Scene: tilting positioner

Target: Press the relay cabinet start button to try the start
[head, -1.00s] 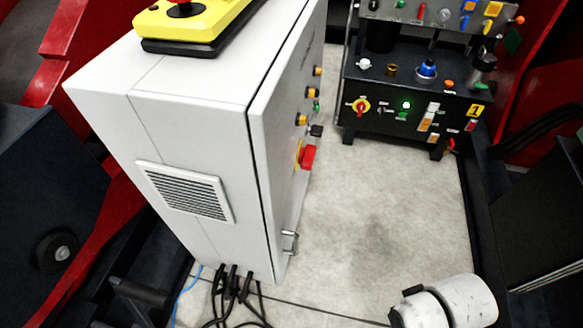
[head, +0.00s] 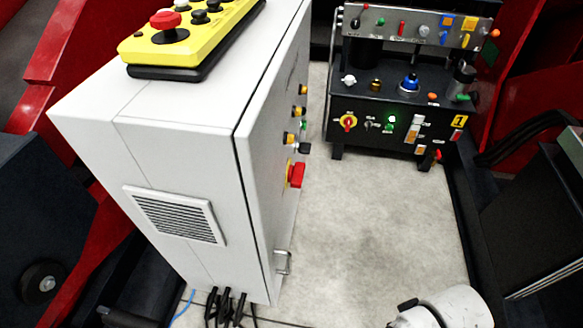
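The pale grey cabinet (head: 185,165), which I take as the relay cabinet, stands at left centre in the head view. Its door is seen at a steep angle from the side. The door carries several yellow-and-black controls (head: 299,110), a small green button (head: 303,125) among them, and a red rotary switch (head: 297,175) on yellow below. Any labels there are too small to read. My gripper is not in view. A white rounded arm part shows at the bottom right edge, well apart from the door.
A yellow pendant (head: 210,32) with a red mushroom button (head: 166,20) lies on the cabinet top. A black console (head: 350,95) with a lit green lamp (head: 392,120) stands behind. Black cables (head: 222,305) run at the cabinet's foot. Pale floor (head: 365,220) right of the cabinet is clear.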

